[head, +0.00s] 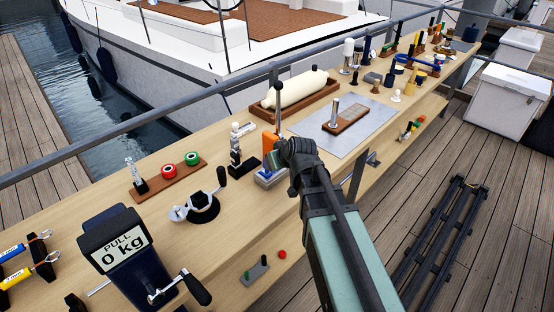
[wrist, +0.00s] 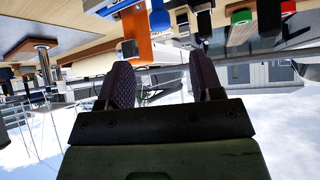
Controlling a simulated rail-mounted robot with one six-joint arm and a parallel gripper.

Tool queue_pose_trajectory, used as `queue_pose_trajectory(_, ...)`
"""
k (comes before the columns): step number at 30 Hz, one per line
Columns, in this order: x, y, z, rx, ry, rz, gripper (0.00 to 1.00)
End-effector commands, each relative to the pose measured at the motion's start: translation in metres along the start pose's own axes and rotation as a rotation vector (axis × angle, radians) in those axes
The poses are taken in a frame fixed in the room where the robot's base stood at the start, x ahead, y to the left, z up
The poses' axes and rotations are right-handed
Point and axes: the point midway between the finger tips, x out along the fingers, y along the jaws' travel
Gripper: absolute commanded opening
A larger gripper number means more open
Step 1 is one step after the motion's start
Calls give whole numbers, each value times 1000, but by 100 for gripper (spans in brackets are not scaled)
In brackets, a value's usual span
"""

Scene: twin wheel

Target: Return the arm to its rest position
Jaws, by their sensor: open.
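My arm (head: 340,240) reaches up from the bottom of the head view over the front edge of the workbench (head: 225,265). My gripper (head: 287,152) is near the middle of the bench, in front of an orange upright piece (head: 271,143) on a grey-blue base. In the wrist view, which looks upside down, my gripper (wrist: 162,78) has its two dark fingers spread apart with nothing between them. The orange piece (wrist: 136,30) shows beyond the fingers there. Whether the gripper touches the orange piece cannot be told.
A cream roller (head: 295,90) and a metal plate (head: 345,125) lie behind. Small tools crowd the far right. A rail (head: 150,120) runs behind the bench.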

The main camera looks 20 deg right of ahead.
Motion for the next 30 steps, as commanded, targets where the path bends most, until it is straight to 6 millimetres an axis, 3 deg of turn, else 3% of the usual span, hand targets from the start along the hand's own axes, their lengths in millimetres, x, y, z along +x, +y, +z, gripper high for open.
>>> queue_pose_trajectory(6,0,-1,2,20,-11,-5,60)
queue_pose_trajectory(8,-2,-4,15,62,-84,-18,60)
queue_pose_trajectory(11,-23,-17,69,156,-337,-21,60)
queue_pose_trajectory(12,-36,-25,94,188,-453,-6,60)
queue_pose_trajectory(15,-71,-40,141,237,-688,56,60)
queue_pose_trajectory(18,-93,-51,164,222,-791,96,60)
queue_pose_trajectory(30,-90,-56,161,205,-785,87,60)
